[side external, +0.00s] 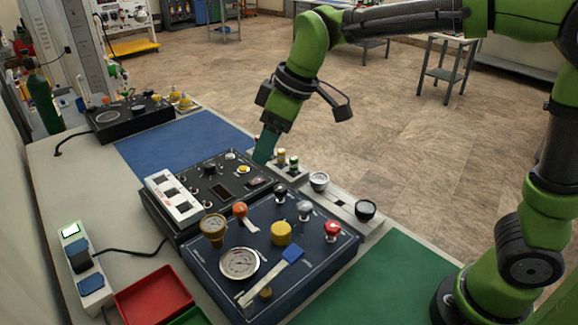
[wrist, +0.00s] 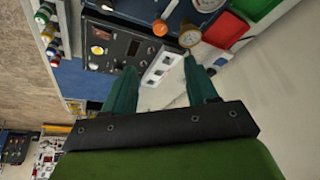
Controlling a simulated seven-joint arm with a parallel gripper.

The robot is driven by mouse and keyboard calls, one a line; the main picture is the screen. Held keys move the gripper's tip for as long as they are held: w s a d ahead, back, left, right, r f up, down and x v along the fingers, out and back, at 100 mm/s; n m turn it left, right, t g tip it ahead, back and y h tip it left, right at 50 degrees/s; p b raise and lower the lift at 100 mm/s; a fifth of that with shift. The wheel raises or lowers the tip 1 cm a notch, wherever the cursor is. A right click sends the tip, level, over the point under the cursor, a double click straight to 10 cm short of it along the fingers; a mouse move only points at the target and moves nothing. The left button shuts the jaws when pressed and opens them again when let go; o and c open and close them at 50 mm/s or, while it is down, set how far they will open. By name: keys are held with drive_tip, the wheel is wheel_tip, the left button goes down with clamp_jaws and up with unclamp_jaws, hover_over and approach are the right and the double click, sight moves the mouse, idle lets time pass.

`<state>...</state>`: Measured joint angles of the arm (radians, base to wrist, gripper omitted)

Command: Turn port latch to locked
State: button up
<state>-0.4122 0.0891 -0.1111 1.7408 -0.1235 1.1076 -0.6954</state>
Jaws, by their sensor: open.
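My gripper (side external: 265,148) is above the far side of the black control box (side external: 215,178) in the side external view. In the wrist view my gripper (wrist: 160,78) shows two green fingers spread apart with nothing between them. A blue panel (side external: 325,258) carries a long pale lever with a blue tip (side external: 291,254), a yellow knob (side external: 281,233), a red knob (side external: 332,227) and gauges. The lever lies slantwise, its blue tip toward the upper right. I cannot tell which part is the port latch; no readable label shows its position.
A grey rail with fittings (side external: 340,198) runs behind the blue panel. A white switch strip (side external: 174,196) lies along the black box. A red tray (side external: 153,294) stands at front left. The blue mat (side external: 185,140) and green mat (side external: 375,280) have free room.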

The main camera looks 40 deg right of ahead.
sight(240, 207)
drive_tip(key=x, duration=1.6)
drive_tip(key=shift+f, duration=0.4)
drive_tip(key=c, duration=1.1)
drive_tip(key=shift+o, duration=0.2)
